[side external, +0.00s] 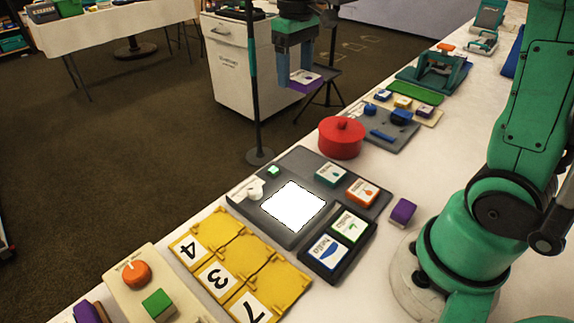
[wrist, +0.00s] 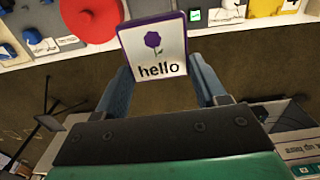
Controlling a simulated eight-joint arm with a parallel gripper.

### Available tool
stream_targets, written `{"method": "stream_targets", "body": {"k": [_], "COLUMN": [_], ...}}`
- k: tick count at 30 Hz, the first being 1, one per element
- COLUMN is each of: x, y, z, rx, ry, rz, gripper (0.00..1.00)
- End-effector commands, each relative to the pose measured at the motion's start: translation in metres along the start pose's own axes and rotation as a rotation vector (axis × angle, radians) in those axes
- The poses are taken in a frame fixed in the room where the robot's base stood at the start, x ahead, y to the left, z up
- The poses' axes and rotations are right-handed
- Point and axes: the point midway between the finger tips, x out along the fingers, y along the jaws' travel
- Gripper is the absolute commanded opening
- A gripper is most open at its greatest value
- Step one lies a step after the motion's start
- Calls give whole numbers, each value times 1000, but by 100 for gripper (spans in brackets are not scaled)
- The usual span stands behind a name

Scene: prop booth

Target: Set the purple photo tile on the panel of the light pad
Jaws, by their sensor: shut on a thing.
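The purple photo tile, with a white face, is held by my gripper (side external: 294,76); the tile (side external: 306,77) is in the air beyond the table's far edge. In the wrist view the tile (wrist: 153,50) shows a purple flower and the word "hello", and sits between the fingers of my gripper (wrist: 163,80). The grey light pad (side external: 250,216) lies on the table with its bright white panel (side external: 294,207) bare. The tile is well above and apart from the pad.
Beside the panel stand a green tile (side external: 331,174) and an orange tile (side external: 362,191); two more tiles lie in a dark tray. A red round pot (side external: 341,140) stands behind the pad, yellow number frames (side external: 240,262) in front, a purple block (side external: 402,211) to the right.

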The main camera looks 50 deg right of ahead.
Motion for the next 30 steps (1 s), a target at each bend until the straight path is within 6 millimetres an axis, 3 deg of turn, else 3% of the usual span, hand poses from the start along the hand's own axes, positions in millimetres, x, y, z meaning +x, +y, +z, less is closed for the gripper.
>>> {"method": "stream_targets", "body": {"k": [6, 12, 18, 30], "x": [53, 91, 106, 140], "y": [-56, -92, -103, -104], "z": [19, 50, 66, 66], "rx": [2, 13, 22, 23], "ry": [1, 1, 2, 2], "rz": [0, 0, -1, -1], "gripper": [13, 13, 13, 13]}}
